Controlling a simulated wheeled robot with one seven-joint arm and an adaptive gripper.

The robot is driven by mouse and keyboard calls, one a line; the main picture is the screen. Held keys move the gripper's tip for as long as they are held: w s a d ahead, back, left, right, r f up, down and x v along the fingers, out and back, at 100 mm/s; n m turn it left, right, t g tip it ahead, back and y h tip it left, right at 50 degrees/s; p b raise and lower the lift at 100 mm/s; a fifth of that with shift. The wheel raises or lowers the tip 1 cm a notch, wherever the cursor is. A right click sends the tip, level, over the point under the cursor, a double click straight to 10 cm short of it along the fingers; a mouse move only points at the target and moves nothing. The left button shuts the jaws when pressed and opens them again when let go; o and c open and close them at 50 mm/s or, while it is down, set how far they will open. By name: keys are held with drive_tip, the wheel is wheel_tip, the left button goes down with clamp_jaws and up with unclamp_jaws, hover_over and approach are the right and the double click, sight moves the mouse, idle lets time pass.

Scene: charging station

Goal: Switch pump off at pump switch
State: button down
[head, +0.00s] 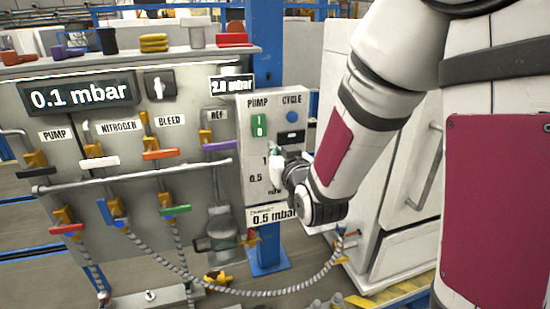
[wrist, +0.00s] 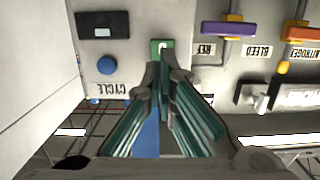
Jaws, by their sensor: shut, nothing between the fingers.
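The pump switch (head: 258,126) is a green rocker marked I and 0 under the PUMP label, on a light grey control box (head: 247,190). In the wrist view, which is upside down, the green switch (wrist: 161,46) shows just beyond my fingertips, partly covered by them. My gripper (wrist: 164,72) is shut with nothing between its fingers and points at the box face. In the head view my gripper (head: 277,160) is in front of the box, below the switch. I cannot tell whether the fingertips touch the switch.
A round blue CYCLE button (head: 292,117) sits right of the switch. A panel left of the box carries coloured valve handles (head: 160,154), a horizontal rail (head: 130,177) and a 0.1 mbar display (head: 80,94). A white cabinet (head: 405,190) stands at the right, behind my arm.

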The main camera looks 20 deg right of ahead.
sight(262, 137)
drive_tip(key=w, duration=0.3)
drive_tip(key=w+f, duration=0.1)
drive_tip(key=w, duration=0.2)
drive_tip(key=w+p, duration=0.1)
drive_tip(key=w, duration=0.3)
drive_tip(key=shift+f, duration=0.2)
drive_tip(key=shift+w, duration=0.1)
drive_tip(key=shift+w+f+b, duration=0.25)
drive_tip(key=shift+w+b, duration=0.15)
drive_tip(key=shift+w, duration=0.05)
drive_tip(key=shift+r, duration=0.1)
drive_tip(key=shift+s, duration=0.1)
